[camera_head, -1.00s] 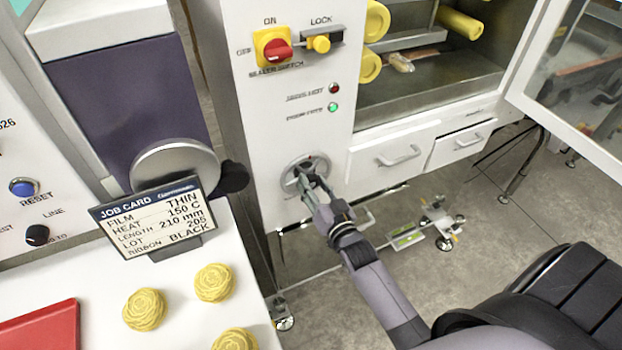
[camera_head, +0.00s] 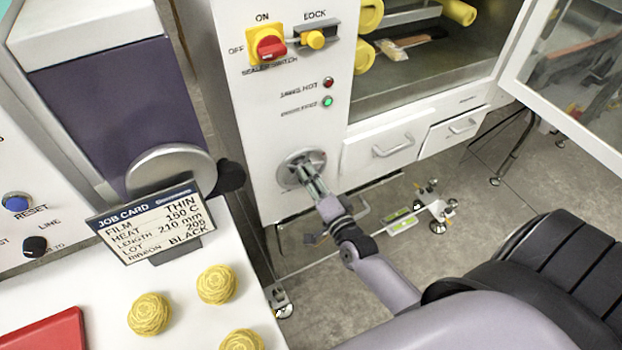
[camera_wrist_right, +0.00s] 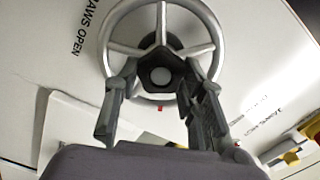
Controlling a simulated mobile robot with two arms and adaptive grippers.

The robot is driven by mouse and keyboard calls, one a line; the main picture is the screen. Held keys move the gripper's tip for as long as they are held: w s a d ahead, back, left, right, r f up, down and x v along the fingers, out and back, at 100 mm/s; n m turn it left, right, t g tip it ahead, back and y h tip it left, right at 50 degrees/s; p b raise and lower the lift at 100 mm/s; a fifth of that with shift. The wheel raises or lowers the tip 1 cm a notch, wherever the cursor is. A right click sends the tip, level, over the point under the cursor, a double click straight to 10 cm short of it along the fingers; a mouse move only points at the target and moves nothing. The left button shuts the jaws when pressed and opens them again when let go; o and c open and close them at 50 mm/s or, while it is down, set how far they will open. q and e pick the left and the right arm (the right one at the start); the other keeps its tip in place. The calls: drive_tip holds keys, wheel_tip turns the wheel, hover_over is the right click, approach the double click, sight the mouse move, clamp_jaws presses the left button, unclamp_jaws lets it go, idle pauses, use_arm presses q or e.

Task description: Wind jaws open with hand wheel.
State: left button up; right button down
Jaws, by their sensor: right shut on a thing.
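The hand wheel (camera_head: 292,160) is a grey metal wheel on the white cabinet front, below the red and green lamps. In the right wrist view it shows as a spoked ring (camera_wrist_right: 106,50) with a dark hub. My right gripper (camera_head: 307,176) is at the wheel, partly covering it in the head view. A "JAWS OPEN" label (camera_wrist_right: 81,28) is on the panel left of the wheel. My left gripper is out of view.
Right of the wheel are drawers with handles (camera_head: 395,147) and an open glazed door (camera_head: 580,90). Above it are the red sealer switch (camera_head: 270,47) and the yellow lock knob (camera_head: 315,40).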

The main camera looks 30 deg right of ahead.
drive_tip(key=m+b, duration=0.1)
drive_tip(key=m, duration=0.3)
drive_tip(key=shift+f, duration=0.15)
drive_tip(key=shift+m+b, duration=0.45)
drive_tip(key=shift+m, duration=1.25)
drive_tip(key=c, duration=1)
unclamp_jaws()
drive_tip(key=shift+c, duration=0.2)
